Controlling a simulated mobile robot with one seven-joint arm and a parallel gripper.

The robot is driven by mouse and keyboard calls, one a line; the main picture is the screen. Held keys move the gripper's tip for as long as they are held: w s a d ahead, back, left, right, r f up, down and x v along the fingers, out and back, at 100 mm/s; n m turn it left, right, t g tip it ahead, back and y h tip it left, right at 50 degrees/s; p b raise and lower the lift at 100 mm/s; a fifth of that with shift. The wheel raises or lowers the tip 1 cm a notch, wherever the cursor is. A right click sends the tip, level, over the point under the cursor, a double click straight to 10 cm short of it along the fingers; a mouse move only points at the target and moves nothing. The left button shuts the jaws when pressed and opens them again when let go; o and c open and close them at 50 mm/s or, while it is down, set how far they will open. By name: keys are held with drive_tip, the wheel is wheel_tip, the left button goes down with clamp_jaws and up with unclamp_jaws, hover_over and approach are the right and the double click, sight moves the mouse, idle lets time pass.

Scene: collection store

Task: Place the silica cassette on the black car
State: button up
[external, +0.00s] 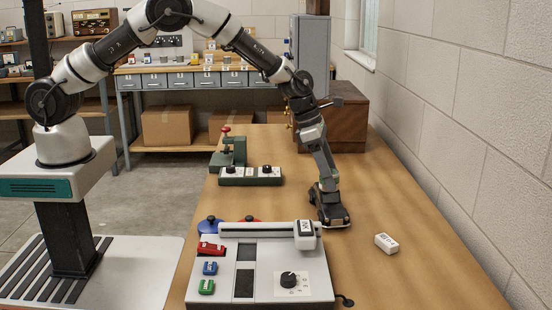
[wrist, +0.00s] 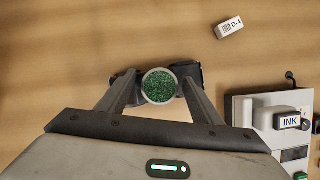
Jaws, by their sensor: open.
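The silica cassette (wrist: 159,86) shows in the wrist view as a round disc with a pale rim and green granules. It lies between the fingertips of my gripper (wrist: 156,92), which is open. The black car (external: 331,210) is on the wooden table under my gripper (external: 328,188) in the external view. In the wrist view dark parts of the car (wrist: 186,72) stick out on both sides of the cassette, which appears to be over or on it. Whether they touch is hidden. The cassette cannot be made out in the external view.
A white instrument (external: 262,262) with red, blue and green pieces and a dial stands just nearer the camera. A white block marked D-4 (external: 386,243) lies to the right. A green press (external: 228,150) and a knobbed box (external: 250,176) stand farther back. The table's right side is mostly clear.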

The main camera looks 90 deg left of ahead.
drive_tip(key=shift+r, duration=0.3)
drive_tip(key=s+d+r+m+p, duration=0.15)
drive_tip(key=s+r+m, duration=0.35)
drive_tip(key=s+r, duration=0.5)
drive_tip(key=s+d+r+m, duration=0.2)
drive_tip(key=s+r+m, duration=0.3)
drive_tip(key=r, duration=0.8)
drive_tip(key=s+d+r+m, duration=0.2)
drive_tip(key=s+r+m, duration=0.1)
drive_tip(key=s+m, duration=0.35)
drive_tip(key=s+d+r+m, duration=0.1)
drive_tip(key=s+r+m, duration=0.2)
drive_tip(key=s+m, duration=0.35)
drive_tip(key=s+f+m+t+y, duration=0.1)
drive_tip(key=s+f+m, duration=0.1)
drive_tip(key=s+m, duration=1.1)
drive_tip(key=r+p, duration=0.1)
drive_tip(key=p, duration=0.1)
drive_tip(key=s+r+n+g+p, duration=0.1)
drive_tip(key=r+p, duration=0.1)
drive_tip(key=p, duration=0.1)
drive_tip(key=r+n+p, duration=0.1)
drive_tip(key=r+p, duration=0.1)
drive_tip(key=p, duration=0.1)
drive_tip(key=shift+s+d+r, duration=0.2)
drive_tip(key=shift+s, duration=0.2)
